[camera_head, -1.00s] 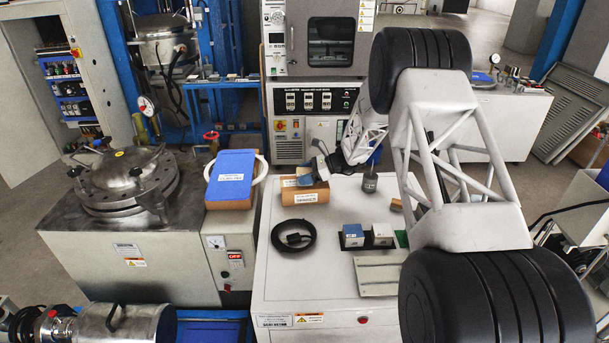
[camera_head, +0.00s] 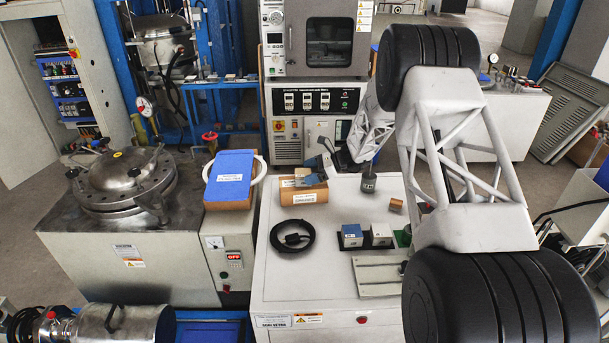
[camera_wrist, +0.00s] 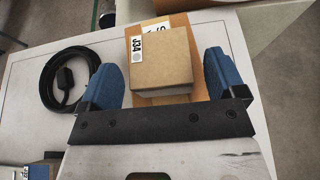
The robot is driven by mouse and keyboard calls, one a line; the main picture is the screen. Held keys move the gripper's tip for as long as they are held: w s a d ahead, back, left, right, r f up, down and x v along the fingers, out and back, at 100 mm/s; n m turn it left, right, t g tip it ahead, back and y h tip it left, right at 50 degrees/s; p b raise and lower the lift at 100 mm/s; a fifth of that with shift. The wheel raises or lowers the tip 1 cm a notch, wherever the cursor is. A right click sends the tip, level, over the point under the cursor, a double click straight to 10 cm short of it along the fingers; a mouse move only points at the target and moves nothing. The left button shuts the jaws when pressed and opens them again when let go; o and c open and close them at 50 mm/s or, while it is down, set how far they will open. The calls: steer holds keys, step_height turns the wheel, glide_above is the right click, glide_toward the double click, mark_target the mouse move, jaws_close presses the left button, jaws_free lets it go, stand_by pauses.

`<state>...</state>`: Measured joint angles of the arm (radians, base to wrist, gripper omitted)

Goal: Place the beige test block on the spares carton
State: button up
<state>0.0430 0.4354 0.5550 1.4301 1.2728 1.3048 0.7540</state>
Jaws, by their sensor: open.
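The beige test block (camera_wrist: 160,62) bears a "J34" label and lies on top of the spares carton (camera_wrist: 205,33), seen in the wrist view. In the head view the brown carton (camera_head: 303,195) stands on the white bench top, with the block (camera_head: 314,180) small on it. My gripper (camera_wrist: 160,76) is open, its blue fingers on either side of the block. The right finger is clear of the block; the left finger looks very near its edge. In the head view the arm partly hides the gripper.
A coiled black cable (camera_head: 292,237) lies in front of the carton. A blue block (camera_head: 351,235) and a white block (camera_head: 380,233) sit at the bench front. A dark cup (camera_head: 368,183) and a small brown block (camera_head: 396,204) stand right of the carton. A blue-topped box (camera_head: 230,172) is left.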

steer(key=v, duration=0.9)
steer(key=shift+d, duration=0.15)
steer(key=shift+s+r, duration=0.1)
steer(key=shift+r, duration=0.05)
stand_by(0.4)
steer(key=s+r+n+h, duration=0.35)
steer(key=s+r, duration=0.65)
steer(key=s, duration=0.4)
steer(key=s+r+n+h, duration=0.3)
steer(key=s+r+n, duration=0.2)
steer(key=s+r, duration=0.65)
steer(key=s+d+n+t+h, duration=0.1)
steer(key=s+d+n+h, duration=0.1)
steer(key=s, duration=1.5)
steer(key=s+d+r+n+t+h, duration=0.1)
steer(key=s+n+h, duration=0.4)
steer(key=s, duration=1.2)
steer(key=shift+s+d+r+n+t, duration=0.35)
steer(key=shift+d+n, duration=0.3)
steer(key=shift+n, duration=0.5)
